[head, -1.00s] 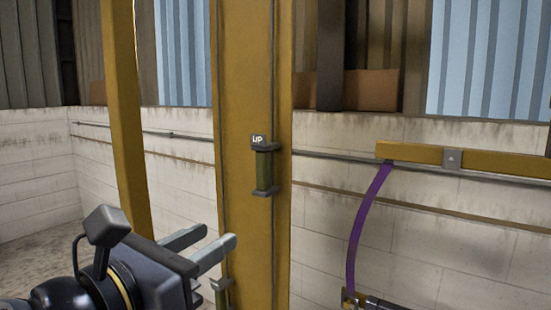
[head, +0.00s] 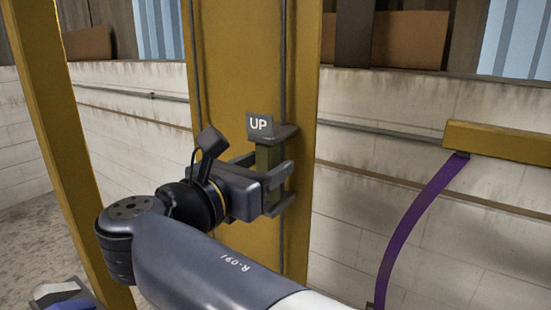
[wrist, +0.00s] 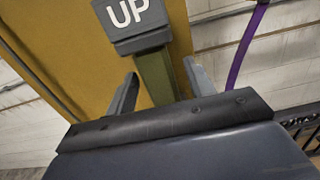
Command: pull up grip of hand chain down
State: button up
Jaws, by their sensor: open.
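The up grip (head: 266,157) is an olive green bar between two dark grey collars, with a grey sign reading UP on top. It hangs on the dark hand chain (head: 283,70) in front of a yellow post. My gripper (head: 270,170) is at the grip's height, its two fingers open, one on each side of the bar. In the wrist view the green bar of the grip (wrist: 155,73) stands between the fingers (wrist: 158,90), below the UP sign. Contact between fingers and bar cannot be made out.
The wide yellow post (head: 235,60) stands right behind the grip. A thinner yellow post (head: 50,120) is at the left. A purple strap (head: 415,215) hangs from a yellow beam (head: 500,145) at the right, against a white block wall.

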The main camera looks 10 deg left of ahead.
jog(key=shift+x, duration=0.85)
jog(key=shift+c, duration=0.3)
grip_shut()
jog(key=shift+f, duration=0.1)
